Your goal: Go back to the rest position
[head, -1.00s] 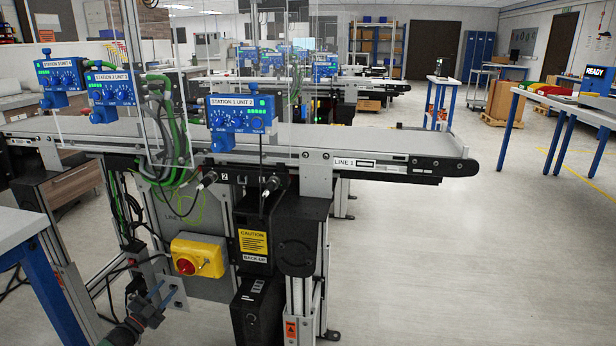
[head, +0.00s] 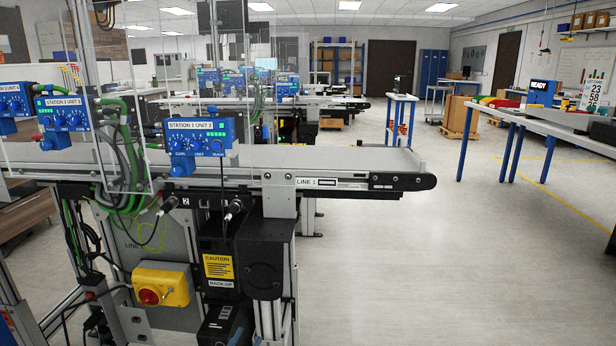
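My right gripper is not in view. The Line 1 belt conveyor (head: 345,160) stands ahead, with its end to the right of centre. The blue Station 1 Unit 2 control box (head: 197,147) is mounted on its near side.
A yellow switch box with a red knob (head: 161,286) and a black back-up unit (head: 218,268) sit below the belt. A white table with blue legs (head: 530,121) stands at the right. The floor (head: 420,270) between is clear. More conveyors stand behind.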

